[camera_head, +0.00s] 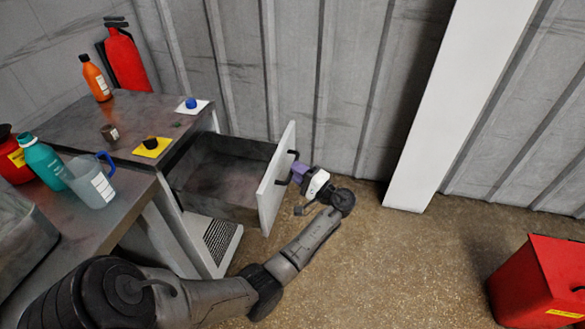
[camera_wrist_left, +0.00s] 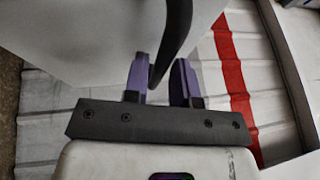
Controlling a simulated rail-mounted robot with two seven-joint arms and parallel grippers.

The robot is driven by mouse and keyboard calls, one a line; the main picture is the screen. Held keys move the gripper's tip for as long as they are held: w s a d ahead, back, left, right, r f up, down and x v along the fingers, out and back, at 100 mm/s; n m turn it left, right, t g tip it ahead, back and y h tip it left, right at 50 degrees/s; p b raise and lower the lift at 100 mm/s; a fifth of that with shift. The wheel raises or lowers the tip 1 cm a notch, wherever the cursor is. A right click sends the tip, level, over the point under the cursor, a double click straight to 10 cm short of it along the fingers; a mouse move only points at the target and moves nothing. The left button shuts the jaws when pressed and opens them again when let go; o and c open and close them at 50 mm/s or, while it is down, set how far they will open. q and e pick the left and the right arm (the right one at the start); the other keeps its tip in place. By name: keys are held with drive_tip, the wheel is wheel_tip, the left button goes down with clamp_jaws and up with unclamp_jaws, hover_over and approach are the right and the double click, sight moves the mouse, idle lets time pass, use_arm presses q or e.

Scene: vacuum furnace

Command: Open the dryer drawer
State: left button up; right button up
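The dryer drawer (camera_head: 213,204) is pulled out from the metal cabinet, and its empty inside shows in the head view. Its white front panel (camera_head: 275,184) faces right and carries a dark curved handle (camera_head: 285,180). The handle (camera_wrist_left: 176,38) also shows in the left wrist view. My left gripper (camera_head: 297,172) is at the handle, outside the panel. In the left wrist view its purple fingers (camera_wrist_left: 160,80) stand apart, with the handle between them, close to the left finger and with a gap at the right one. My right gripper is not in view.
On the cabinet top stand an orange bottle (camera_head: 96,78), a small dark cup (camera_head: 109,133), a yellow pad (camera_head: 151,148) and a white pad with a blue item (camera_head: 191,103). A teal bottle (camera_head: 41,158) and a jug (camera_head: 90,183) stand nearer. A red box (camera_head: 540,283) sits right; the floor between is clear.

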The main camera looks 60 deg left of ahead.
use_arm(q)
drive_tip(key=p+v, duration=0.1)
drive_tip(key=v, duration=1.1)
